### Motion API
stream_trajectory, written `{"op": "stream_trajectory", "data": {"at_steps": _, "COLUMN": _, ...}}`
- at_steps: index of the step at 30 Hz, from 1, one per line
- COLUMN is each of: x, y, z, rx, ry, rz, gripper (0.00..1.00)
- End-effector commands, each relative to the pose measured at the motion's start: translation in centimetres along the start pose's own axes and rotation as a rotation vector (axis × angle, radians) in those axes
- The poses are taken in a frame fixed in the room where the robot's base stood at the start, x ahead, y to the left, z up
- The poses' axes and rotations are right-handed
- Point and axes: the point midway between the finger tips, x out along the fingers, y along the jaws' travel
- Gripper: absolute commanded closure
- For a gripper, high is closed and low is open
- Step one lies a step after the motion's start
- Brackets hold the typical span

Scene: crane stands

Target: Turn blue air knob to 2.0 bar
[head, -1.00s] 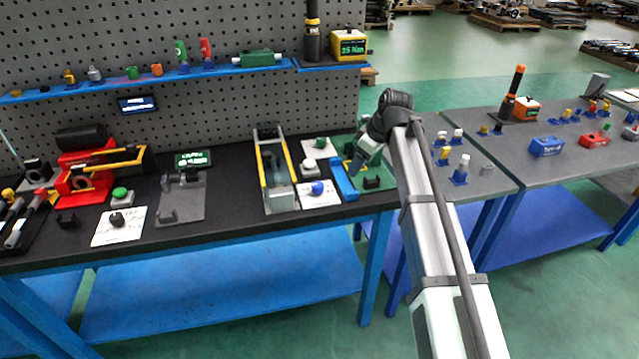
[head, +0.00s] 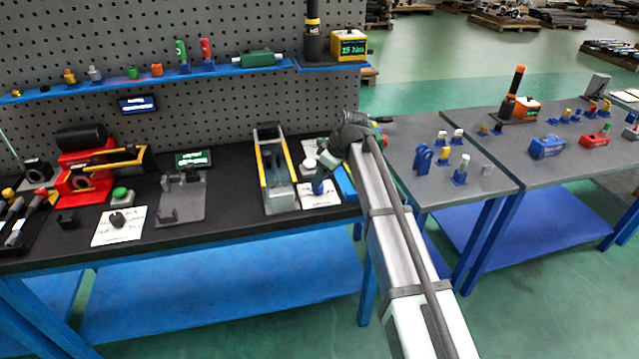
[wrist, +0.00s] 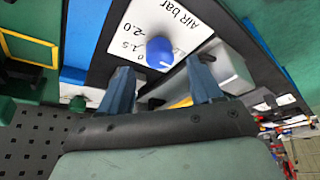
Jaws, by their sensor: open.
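The blue air knob (wrist: 159,52) sits on a white dial card (wrist: 198,37) printed "AIR bar" with marks "1.5" and "2.0" in the wrist view. A pale pointer mark shows on the knob's lower right edge. My gripper (wrist: 160,76) is open, one blue finger to each side and short of the knob, with nothing between them.
A grey fixture with yellow rails (head: 275,170) stands close on the left of the card. A blue block (head: 346,184) lies close on the right, partly behind my arm. Another white card with a black knob (head: 117,220) lies farther left.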

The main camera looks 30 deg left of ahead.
Motion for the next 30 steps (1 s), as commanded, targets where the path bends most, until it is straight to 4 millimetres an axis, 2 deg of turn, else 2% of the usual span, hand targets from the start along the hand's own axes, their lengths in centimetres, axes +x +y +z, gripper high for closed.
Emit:
{"op": "stream_trajectory", "data": {"at_steps": 3, "x": 1.9, "y": 0.0, "z": 0.0, "rx": 0.000, "ry": -0.001, "rz": -0.001, "gripper": 0.35}}
{"op": "stream_trajectory", "data": {"at_steps": 9, "x": 3.6, "y": 0.0, "z": 0.0, "rx": -0.001, "ry": 0.000, "rz": 0.000, "gripper": 0.35}}
{"op": "stream_trajectory", "data": {"at_steps": 21, "x": 4.1, "y": 0.0, "z": 0.0, "rx": 0.000, "ry": 0.000, "rz": 0.001, "gripper": 0.35}}
{"op": "stream_trajectory", "data": {"at_steps": 23, "x": 4.1, "y": 0.0, "z": 0.0, "rx": 0.000, "ry": 0.000, "rz": 0.000, "gripper": 0.39}}
{"op": "stream_trajectory", "data": {"at_steps": 30, "x": 4.1, "y": 0.0, "z": 0.0, "rx": 0.000, "ry": 0.000, "rz": 0.001, "gripper": 0.62}}
